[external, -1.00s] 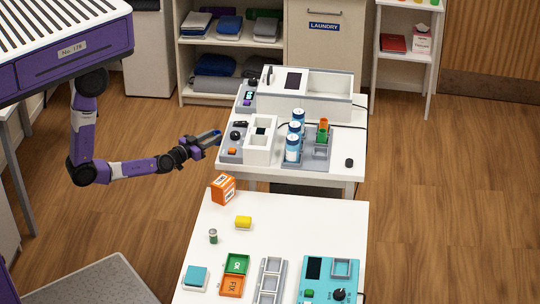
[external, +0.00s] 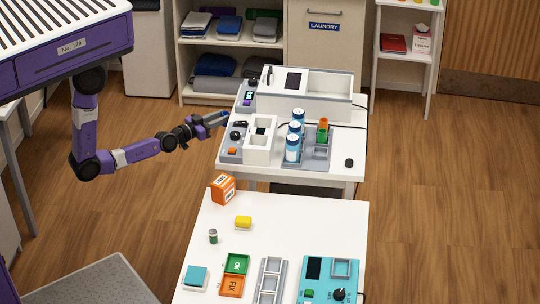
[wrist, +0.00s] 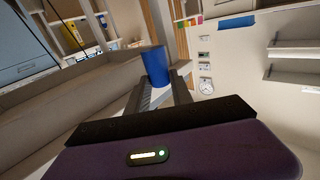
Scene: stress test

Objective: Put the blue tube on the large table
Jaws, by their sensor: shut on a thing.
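My gripper (external: 211,121) is in the air at the left edge of the far white table, shut on a blue tube (wrist: 155,65). In the wrist view the tube stands out between the two fingers. In the external view only a small bit of blue shows at the fingertips. The near white table (external: 300,215) stands in front of the far white table (external: 340,174). I cannot tell from the frames which is the large table.
The far table carries a white bin (external: 310,92), a white divided box (external: 260,147), several blue-white cans (external: 292,150) and a grey rack.

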